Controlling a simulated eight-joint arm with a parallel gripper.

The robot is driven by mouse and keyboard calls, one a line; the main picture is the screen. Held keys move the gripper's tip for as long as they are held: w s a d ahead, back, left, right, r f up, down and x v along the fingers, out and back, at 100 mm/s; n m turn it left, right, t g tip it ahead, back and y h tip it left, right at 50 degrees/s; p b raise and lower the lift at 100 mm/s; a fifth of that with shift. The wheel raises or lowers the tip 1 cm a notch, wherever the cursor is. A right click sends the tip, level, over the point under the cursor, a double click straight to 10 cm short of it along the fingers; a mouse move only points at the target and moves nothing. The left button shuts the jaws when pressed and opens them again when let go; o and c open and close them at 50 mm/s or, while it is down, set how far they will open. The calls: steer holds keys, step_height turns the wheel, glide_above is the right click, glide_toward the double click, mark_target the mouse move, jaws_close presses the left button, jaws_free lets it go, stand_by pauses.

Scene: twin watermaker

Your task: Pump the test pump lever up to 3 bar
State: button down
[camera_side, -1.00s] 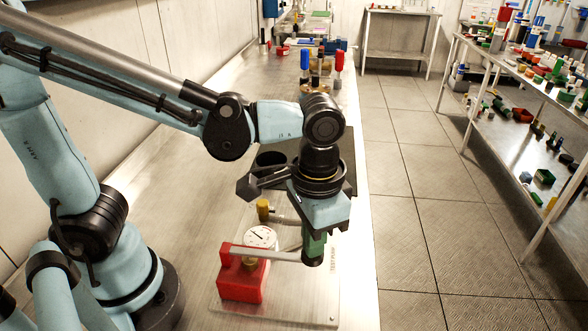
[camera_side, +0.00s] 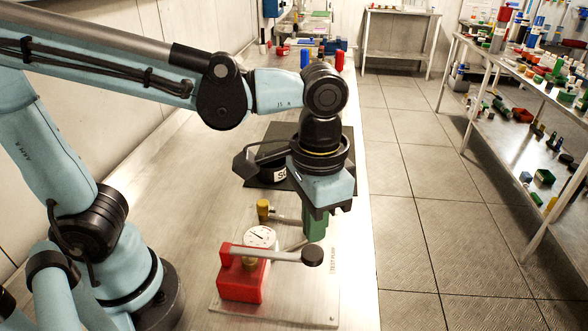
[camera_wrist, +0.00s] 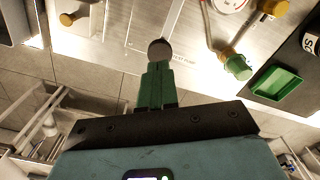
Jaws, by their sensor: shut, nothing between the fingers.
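The red test pump (camera_side: 241,276) stands on a plate at the front of the bench in the side view. Its grey lever (camera_side: 275,254) reaches right, nearly level, to a dark round knob (camera_side: 312,256). The knob also shows in the wrist view (camera_wrist: 160,47), just beyond the fingertips. A white pressure gauge (camera_side: 260,236) sits behind the pump; its reading is too small to tell. My gripper (camera_side: 314,240) points down with its green fingers shut and empty, just above the knob. The fingers show together in the wrist view (camera_wrist: 158,68). I cannot tell whether they touch the knob.
A yellow knob (camera_side: 263,209) stands behind the gauge. A black mat (camera_side: 285,137) with a dark round container lies farther back. In the wrist view, a green fitting (camera_wrist: 238,68) and a green-lined tray (camera_wrist: 279,84) lie to the right. The bench left of the pump is clear.

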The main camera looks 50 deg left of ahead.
step_height(320, 180, up, 4)
steer(key=shift+r, duration=0.1)
stand_by(0.4)
steer(key=shift+a, duration=0.1)
steer(key=w+a+f+n+t, duration=0.1)
steer(key=a+f+t, duration=0.1)
steer(key=a, duration=0.5)
steer(key=w+a+f+n+t, duration=0.2)
steer(key=a+t, duration=0.3)
steer(key=a, duration=0.2)
steer(key=shift+a+f, duration=0.35)
stand_by(2.9)
